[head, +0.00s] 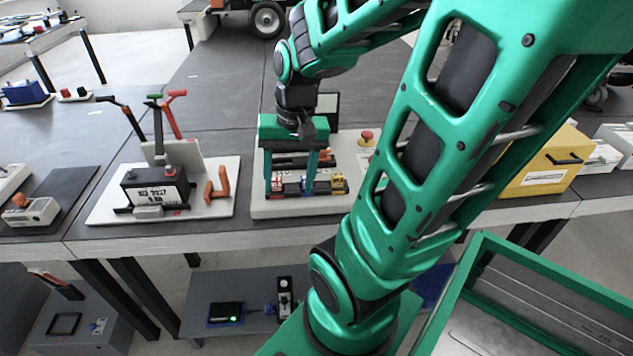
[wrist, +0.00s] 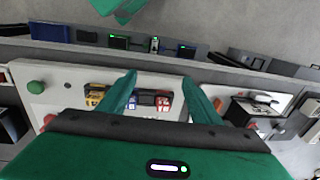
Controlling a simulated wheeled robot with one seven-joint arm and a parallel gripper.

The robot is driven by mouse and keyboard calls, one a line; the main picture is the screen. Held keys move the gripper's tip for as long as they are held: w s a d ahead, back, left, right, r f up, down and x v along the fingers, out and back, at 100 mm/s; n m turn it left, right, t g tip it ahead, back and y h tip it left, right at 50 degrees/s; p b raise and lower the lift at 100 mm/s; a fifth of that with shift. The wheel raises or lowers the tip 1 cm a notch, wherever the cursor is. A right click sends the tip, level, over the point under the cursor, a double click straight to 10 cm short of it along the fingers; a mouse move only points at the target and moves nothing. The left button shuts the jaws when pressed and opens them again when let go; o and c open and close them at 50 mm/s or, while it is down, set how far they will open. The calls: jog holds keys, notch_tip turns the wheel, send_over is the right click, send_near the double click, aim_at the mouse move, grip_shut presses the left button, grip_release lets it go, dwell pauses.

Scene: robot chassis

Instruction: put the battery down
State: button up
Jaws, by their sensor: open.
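My gripper (head: 289,190) is open over the white board (head: 262,208) in the middle of the table, its green fingers pointing down and apart. A row of small red, blue and yellow blocks (head: 338,184) lies on this board at the fingers. In the wrist view my gripper (wrist: 159,79) has the row of blocks (wrist: 163,101) partly between and partly behind its fingers. I see nothing clearly held. A black box with a white label (head: 155,192), looking like a battery, stands on the left board. I cannot tell which item is the task's battery.
Red, green and black levers (head: 155,115) rise behind the black box, and an orange handle (head: 217,184) stands beside it. A red button (head: 367,136) is right of my gripper. A yellow case (head: 545,162) stands farther right.

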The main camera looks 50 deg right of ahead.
jog(key=s+d+r+n+g, duration=0.1)
jog(key=s+r+n, duration=0.1)
jog(key=s, duration=0.6)
jog(key=shift+r+h, duration=0.25)
jog(key=shift+h, duration=0.05)
jog(key=shift+w, duration=0.1)
jog(key=shift+w+d+f, duration=0.1)
jog(key=shift+w+f, duration=0.15)
jog(key=shift+w, duration=0.35)
